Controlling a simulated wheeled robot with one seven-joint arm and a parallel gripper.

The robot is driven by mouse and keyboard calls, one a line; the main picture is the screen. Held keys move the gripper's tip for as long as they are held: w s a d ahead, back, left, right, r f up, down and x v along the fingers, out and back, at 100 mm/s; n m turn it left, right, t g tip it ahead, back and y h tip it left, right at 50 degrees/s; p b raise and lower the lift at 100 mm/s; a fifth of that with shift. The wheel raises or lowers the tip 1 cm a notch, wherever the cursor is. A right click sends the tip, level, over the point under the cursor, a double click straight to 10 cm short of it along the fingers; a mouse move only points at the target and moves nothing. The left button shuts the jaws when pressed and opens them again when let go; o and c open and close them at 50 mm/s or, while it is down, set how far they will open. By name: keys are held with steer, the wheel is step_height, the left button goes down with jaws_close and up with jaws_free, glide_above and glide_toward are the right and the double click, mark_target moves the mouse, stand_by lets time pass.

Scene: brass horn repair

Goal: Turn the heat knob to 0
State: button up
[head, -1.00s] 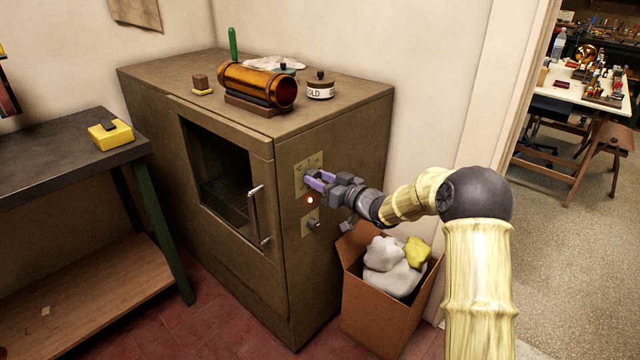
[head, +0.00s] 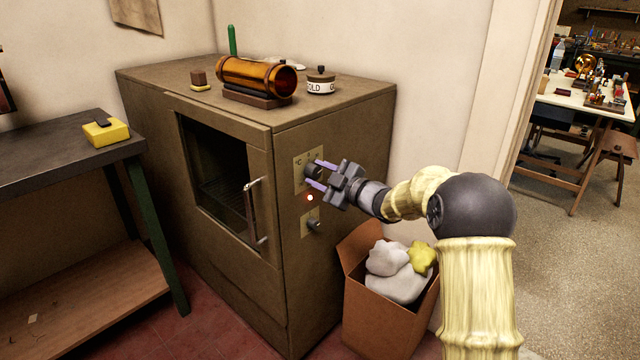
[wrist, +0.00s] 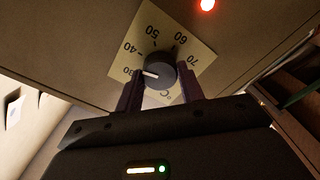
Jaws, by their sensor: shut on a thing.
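The heat knob (head: 311,172) is a dark round knob on a pale dial plate (wrist: 170,32) on the oven's right side. In the wrist view the knob (wrist: 160,66) shows a white pointer line aimed at the lowest number that shows, which looks like 30. The marks 40, 50, 60 and 70 run on around the dial, and a C sits at its lower edge. No 0 mark shows by itself; my fingers cover part of the plate. My gripper (wrist: 160,74) is shut on the knob, one finger on each side; the head view also shows it there (head: 315,174).
A red light (head: 310,198) and a second knob (head: 314,225) sit below the dial. The oven door's handle (head: 252,210) is left of them. A cardboard box (head: 367,312) with rags stands below my arm.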

steer(key=n+b, duration=0.4)
steer(key=shift+f+n, duration=0.3)
steer(key=shift+f, duration=0.1)
steer(key=n+b, duration=0.3)
steer(key=shift+n+b, duration=0.3)
steer(key=shift+n, duration=0.1)
steer(key=n+b, duration=0.4)
steer(key=shift+r+n+b, duration=0.1)
steer(key=shift+n+b, duration=1)
steer(key=shift+n, duration=0.4)
steer(key=o, duration=1)
steer(key=shift+r, duration=0.15)
steer(key=p+v, duration=0.3)
steer(key=v, duration=1.4)
steer(key=shift+s+d, duration=0.2)
